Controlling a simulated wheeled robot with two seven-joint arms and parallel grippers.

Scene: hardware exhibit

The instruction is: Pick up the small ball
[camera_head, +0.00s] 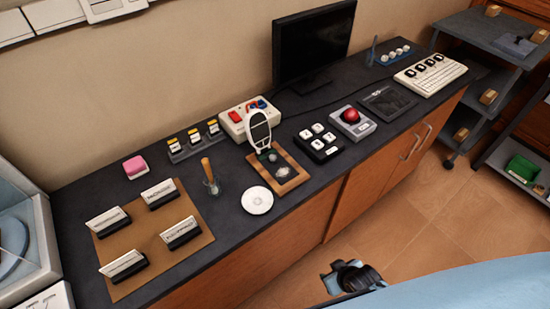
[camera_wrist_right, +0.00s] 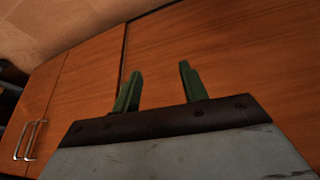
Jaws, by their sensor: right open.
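No single loose small ball stands out clearly. A red ball (camera_head: 351,115) sits in a grey box on the dark counter. A wooden board (camera_head: 292,184) in front of the oval mirror-like stand holds a small grey roundish piece (camera_head: 282,171), too small to identify. Several small pale balls (camera_head: 396,53) line a blue rack at the back right. My right gripper (camera_head: 345,272) is low in front of the cabinet, below the counter top and apart from all these. In the right wrist view, its green fingers (camera_wrist_right: 159,75) are open and empty before the wooden cabinet doors. My left gripper is not in view.
Cabinet handles (camera_head: 411,147) face the open floor.

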